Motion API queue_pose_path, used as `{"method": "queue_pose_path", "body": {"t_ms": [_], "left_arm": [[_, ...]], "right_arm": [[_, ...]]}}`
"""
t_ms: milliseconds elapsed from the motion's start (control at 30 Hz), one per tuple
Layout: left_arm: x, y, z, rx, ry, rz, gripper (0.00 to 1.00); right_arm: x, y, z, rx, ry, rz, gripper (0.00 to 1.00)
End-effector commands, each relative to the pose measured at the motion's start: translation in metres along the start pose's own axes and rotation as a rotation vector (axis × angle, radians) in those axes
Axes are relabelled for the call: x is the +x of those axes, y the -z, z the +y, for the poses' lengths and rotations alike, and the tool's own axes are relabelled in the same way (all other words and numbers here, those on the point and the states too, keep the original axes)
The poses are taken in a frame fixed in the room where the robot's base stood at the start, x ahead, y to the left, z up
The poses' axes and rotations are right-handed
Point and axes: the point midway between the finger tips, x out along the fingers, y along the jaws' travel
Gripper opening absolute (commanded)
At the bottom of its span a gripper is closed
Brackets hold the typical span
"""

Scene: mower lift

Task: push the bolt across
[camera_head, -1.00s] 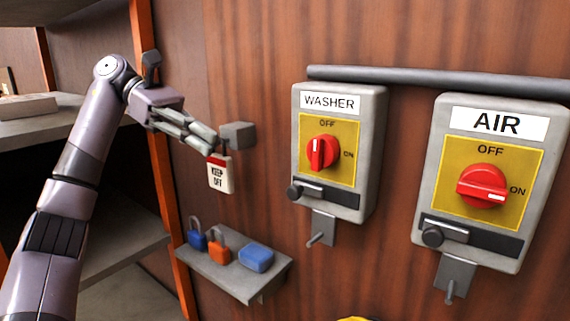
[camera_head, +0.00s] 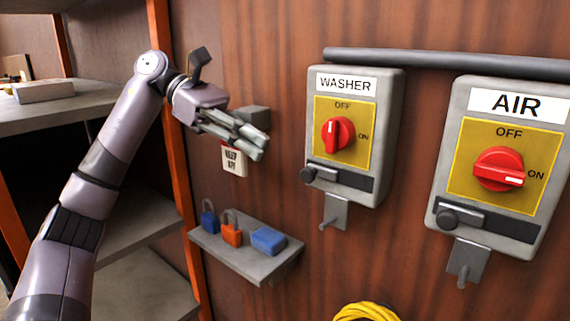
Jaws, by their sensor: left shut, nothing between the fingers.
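The WASHER switch box (camera_head: 387,120) is on the wooden wall, its red knob (camera_head: 337,134) upright toward OFF. Its bolt (camera_head: 325,178), with a dark round end at the left, lies in front of a dark strip under the yellow plate. The AIR switch box (camera_head: 456,130) is farther right, its red knob (camera_head: 498,168) turned toward ON. Its similar bolt (camera_head: 460,215) also has its round end at the left. My left gripper (camera_head: 260,148) is shut and empty, left of the WASHER box and apart from it. My right gripper is out of view.
A white KEEP OFF tag (camera_head: 234,160) hangs below a grey block (camera_head: 254,115), partly hidden by my left gripper. A yellow coil (camera_head: 366,312) shows at the bottom. A grey pipe (camera_head: 450,63) runs above the boxes.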

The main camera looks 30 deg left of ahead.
Motion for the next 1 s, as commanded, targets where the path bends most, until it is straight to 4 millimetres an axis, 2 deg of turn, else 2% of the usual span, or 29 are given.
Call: {"method": "queue_pose_path", "body": {"t_ms": [100,300,500,833,1000], "left_arm": [[0.025,0.001,-0.001,-0.002,0.003,0.004,0.0],[0.052,-0.001,0.0,-0.001,0.0,0.002,0.0],[0.062,0.0,0.0,-0.002,-0.001,0.0,0.0],[0.064,-0.001,0.0,0.0,-0.001,0.0,0.0],[0.088,-0.011,-0.007,0.005,0.004,0.0,0.0]], "right_arm": [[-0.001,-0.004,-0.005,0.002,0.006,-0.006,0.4],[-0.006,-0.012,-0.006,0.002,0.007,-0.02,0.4],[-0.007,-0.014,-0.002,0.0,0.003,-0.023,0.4],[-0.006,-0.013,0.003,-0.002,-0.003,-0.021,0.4],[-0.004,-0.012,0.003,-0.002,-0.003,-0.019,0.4]]}}
